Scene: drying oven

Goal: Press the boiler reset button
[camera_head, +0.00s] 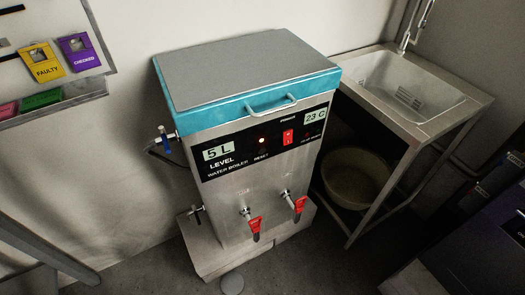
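The water boiler (240,215) stands against the wall in the middle of the view, a steel box with a blue-rimmed grey lid (235,70). A display (217,152) on the left reads 5 L, and another (315,115) on the right reads 23 C. Neither of my grippers is in view, and nothing covers the panel.
Two red-handled taps (254,226) (298,206) stick out below the panel, and a handle (272,106) juts from the lid. A sink (405,90) stands at right with a bowl (355,178) beneath. A tag board (55,50) hangs at left. Dark equipment (475,235) is at lower right.

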